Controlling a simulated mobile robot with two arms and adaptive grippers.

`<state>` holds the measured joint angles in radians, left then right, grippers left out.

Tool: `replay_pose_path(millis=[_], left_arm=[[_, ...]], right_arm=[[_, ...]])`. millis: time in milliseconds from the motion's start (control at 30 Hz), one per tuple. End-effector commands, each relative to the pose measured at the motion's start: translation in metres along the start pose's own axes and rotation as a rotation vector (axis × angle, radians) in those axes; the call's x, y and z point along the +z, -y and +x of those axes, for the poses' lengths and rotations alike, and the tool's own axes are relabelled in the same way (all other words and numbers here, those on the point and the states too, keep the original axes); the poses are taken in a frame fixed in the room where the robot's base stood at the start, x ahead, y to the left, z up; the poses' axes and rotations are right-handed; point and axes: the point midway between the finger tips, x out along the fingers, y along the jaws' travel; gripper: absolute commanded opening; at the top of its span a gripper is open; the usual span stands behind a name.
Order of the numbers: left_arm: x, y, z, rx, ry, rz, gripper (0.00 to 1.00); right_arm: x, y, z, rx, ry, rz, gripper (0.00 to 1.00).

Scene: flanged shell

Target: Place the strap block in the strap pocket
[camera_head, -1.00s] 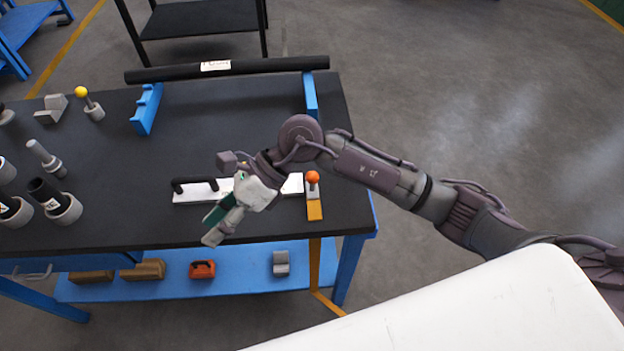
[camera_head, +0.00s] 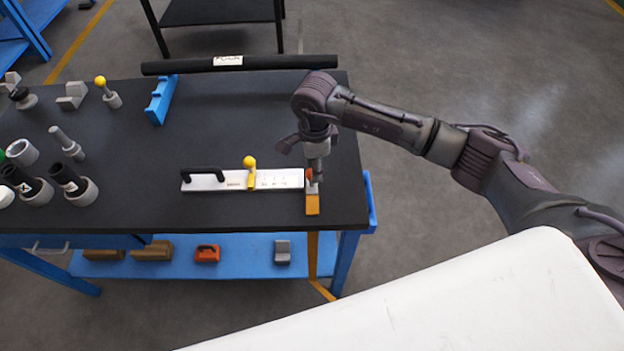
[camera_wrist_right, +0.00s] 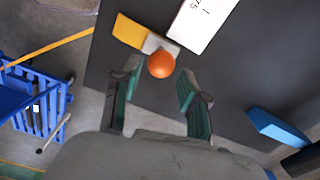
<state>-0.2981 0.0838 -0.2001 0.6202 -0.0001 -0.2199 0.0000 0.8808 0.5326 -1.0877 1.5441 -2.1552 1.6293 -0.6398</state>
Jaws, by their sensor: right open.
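My right gripper (camera_head: 315,180) points down over the orange ball knob (camera_head: 309,174) at the right end of the white bar (camera_head: 215,184). In the right wrist view the gripper (camera_wrist_right: 160,78) is open, and the orange knob (camera_wrist_right: 161,64) shows near its fingertips, not gripped. The knob stands on a small grey block (camera_wrist_right: 155,43) beside a yellow-orange pad (camera_wrist_right: 130,31). The white bar has a black handle (camera_head: 203,170) and a yellow ball-topped piece (camera_head: 250,174) on it. I cannot tell which part is the strap block or the strap pocket. My left gripper is out of view.
A long black bar (camera_head: 280,62) lies along the table's back edge, near a blue cradle (camera_head: 160,100). Grey and black cylindrical parts (camera_head: 75,183) stand at the left. The middle of the black tabletop (camera_head: 230,125) is clear. Blocks lie on the blue lower shelf (camera_head: 240,262).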

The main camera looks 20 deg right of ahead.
Motion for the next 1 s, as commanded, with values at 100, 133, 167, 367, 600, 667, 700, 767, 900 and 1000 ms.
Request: replay_pose_path(millis=[100,133,167,367,600,667,700,767,900,1000], left_arm=[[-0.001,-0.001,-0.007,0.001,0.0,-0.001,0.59],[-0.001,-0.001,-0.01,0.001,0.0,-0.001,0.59],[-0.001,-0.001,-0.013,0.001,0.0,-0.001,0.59],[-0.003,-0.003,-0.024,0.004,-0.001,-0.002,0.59],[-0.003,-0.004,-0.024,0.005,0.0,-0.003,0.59],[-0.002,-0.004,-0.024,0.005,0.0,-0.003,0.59],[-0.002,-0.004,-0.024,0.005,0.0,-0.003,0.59],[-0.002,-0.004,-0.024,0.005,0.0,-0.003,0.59],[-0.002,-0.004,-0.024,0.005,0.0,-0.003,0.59],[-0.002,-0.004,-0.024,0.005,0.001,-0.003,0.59]], right_arm=[[0.002,-0.001,0.007,0.004,0.0,0.0,0.44],[0.003,-0.002,0.011,0.005,0.001,0.001,0.44],[0.003,-0.002,0.015,0.005,0.001,0.001,0.44],[0.005,-0.002,0.045,0.003,0.001,0.001,0.44],[0.005,-0.001,0.054,0.0,0.001,0.0,0.44],[0.005,-0.001,0.054,0.0,0.001,0.0,0.44],[0.005,-0.001,0.054,0.0,0.001,0.0,0.42],[0.005,-0.001,0.054,0.0,0.001,0.0,0.32],[0.005,-0.001,0.053,0.0,0.001,0.0,0.09],[0.005,-0.001,0.053,0.0,0.001,0.0,0.0]])
